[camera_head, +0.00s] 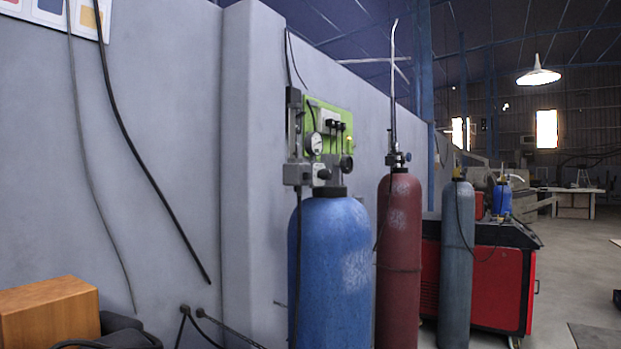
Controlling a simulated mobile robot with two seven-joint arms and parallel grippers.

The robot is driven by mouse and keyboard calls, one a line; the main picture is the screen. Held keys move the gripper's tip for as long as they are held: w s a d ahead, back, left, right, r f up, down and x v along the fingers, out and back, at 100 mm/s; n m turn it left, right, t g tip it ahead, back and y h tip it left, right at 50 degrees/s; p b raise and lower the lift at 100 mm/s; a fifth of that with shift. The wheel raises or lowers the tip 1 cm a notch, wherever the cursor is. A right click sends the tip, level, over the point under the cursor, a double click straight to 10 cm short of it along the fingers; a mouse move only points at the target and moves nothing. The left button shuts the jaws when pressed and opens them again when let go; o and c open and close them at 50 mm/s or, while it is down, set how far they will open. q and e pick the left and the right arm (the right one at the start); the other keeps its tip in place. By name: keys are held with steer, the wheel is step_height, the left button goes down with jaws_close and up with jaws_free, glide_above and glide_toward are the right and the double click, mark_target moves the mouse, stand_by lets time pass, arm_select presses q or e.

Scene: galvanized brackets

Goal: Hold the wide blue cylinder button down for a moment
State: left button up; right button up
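A wide blue cylinder (330,270) stands upright near the centre, in front of a grey-blue wall; its base is below the picture. Grey fittings (312,174) with a round gauge (314,143) and a dark round knob (346,163) sit around its top. A green panel (342,119) with dark and pale parts is behind and above them. I cannot tell which of these small parts is the button, or whether it is pressed. Neither of my grippers is in view.
A dark red cylinder (400,250) and a grey-green one (457,260) stand to the right. A red machine (497,285) is behind them. An orange-brown box (48,312) is at lower left. Cables hang on the wall. Open floor (590,250) lies at the far right.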

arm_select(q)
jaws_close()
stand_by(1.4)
